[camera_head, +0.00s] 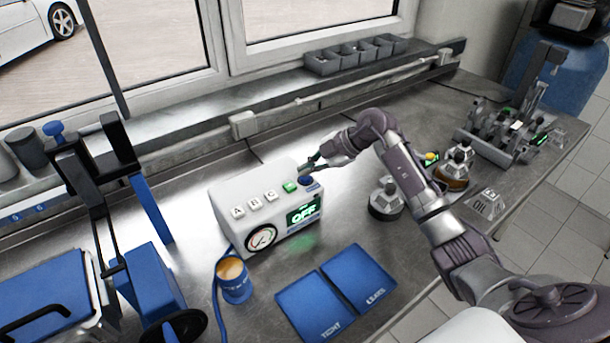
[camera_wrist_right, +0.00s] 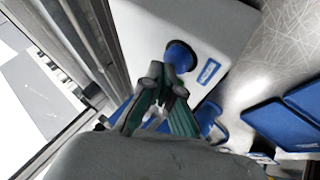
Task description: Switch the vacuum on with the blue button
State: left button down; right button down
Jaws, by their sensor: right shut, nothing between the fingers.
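The vacuum unit is a white box (camera_head: 240,215) on the steel bench, with lettered buttons A, B and C, a green button (camera_head: 290,187) and a round gauge. Its screen (camera_head: 303,213) reads OFF. The blue button (camera_head: 309,182) is on its top at the right end; it also shows as a blue knob in the right wrist view (camera_wrist_right: 180,56). My right gripper (camera_head: 308,168) is shut and empty, its fingertips right beside the blue button. In the right wrist view the fingertips (camera_wrist_right: 165,82) overlap the button's lower edge; I cannot tell whether they touch it. My left gripper is not in view.
A blue cup (camera_head: 235,285) and two blue mats (camera_head: 318,306) lie in front of the box. A dark round part (camera_head: 386,203) stands beneath my right arm. Blue-and-black equipment (camera_head: 150,280) fills the left. Grey bins (camera_head: 352,56) line the window ledge.

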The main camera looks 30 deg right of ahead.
aim_at(308, 177)
jog(key=shift+f, duration=0.15)
dwell(0.4)
jog(key=shift+f, duration=0.3)
jog(key=shift+r, duration=0.1)
jog(key=shift+r+p, duration=0.3)
jog(key=shift+p, duration=0.4)
notch_tip(308, 177, up, 6)
jog(key=p, duration=0.6)
jog(key=shift+r, duration=0.1)
